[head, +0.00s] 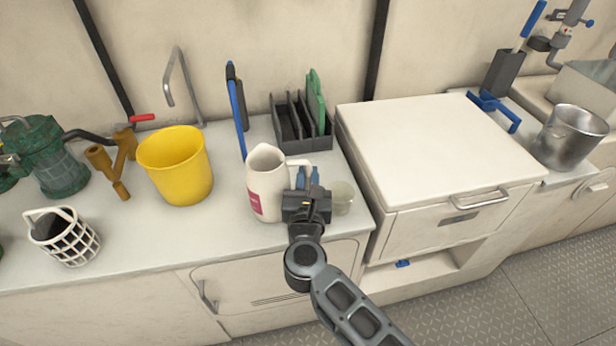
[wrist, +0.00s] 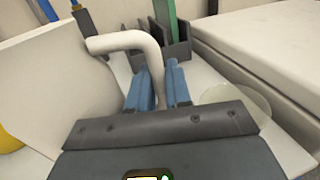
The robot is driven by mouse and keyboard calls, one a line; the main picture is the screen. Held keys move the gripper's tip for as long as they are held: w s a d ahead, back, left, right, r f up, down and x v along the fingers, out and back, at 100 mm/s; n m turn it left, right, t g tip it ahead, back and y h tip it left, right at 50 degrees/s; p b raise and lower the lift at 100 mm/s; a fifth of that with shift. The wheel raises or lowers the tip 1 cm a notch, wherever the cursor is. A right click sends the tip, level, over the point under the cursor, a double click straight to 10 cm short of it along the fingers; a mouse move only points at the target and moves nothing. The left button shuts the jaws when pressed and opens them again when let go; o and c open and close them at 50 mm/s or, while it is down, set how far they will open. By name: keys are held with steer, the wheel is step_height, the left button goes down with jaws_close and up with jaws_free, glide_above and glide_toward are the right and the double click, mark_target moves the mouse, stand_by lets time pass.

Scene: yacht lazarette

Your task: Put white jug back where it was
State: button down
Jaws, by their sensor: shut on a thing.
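The white jug (head: 266,183) has a magenta label low on its side and stands upright at the front of the white counter, left of my gripper. Whether its base touches the counter is hard to tell. My gripper (head: 307,181) is shut on the jug's handle. In the wrist view the blue fingers of my gripper (wrist: 160,88) sit on both sides of the curved white handle (wrist: 128,40), and the jug's body (wrist: 45,85) fills the left side.
A translucent cup (head: 341,197) stands close right of my gripper. A dark rack (head: 291,139) with a green board is behind. A yellow bucket (head: 175,168) stands to the left, and a raised white cabinet (head: 440,145) to the right. Bare counter (head: 225,205) lies between bucket and jug.

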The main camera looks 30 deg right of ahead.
steer(key=c, duration=1.1)
jaws_free()
steer(key=shift+o, duration=0.2)
steer(key=v, duration=1.2)
steer(key=shift+s+r, duration=0.1)
steer(key=s+r+m+y, duration=0.3)
steer(key=s+m, duration=0.7)
steer(key=s, duration=0.1)
steer(key=s+d+r+m+y, duration=0.1)
steer(key=s+r+m+y, duration=0.1)
steer(key=s+m, duration=0.7)
steer(key=s+d+r+m+y, duration=0.1)
steer(key=s+r+m+y, duration=0.2)
steer(key=s+m, duration=0.7)
steer(key=shift+s+d+r+m+y, duration=0.3)
steer(key=shift+s+y, duration=0.5)
steer(key=shift+s, duration=0.65)
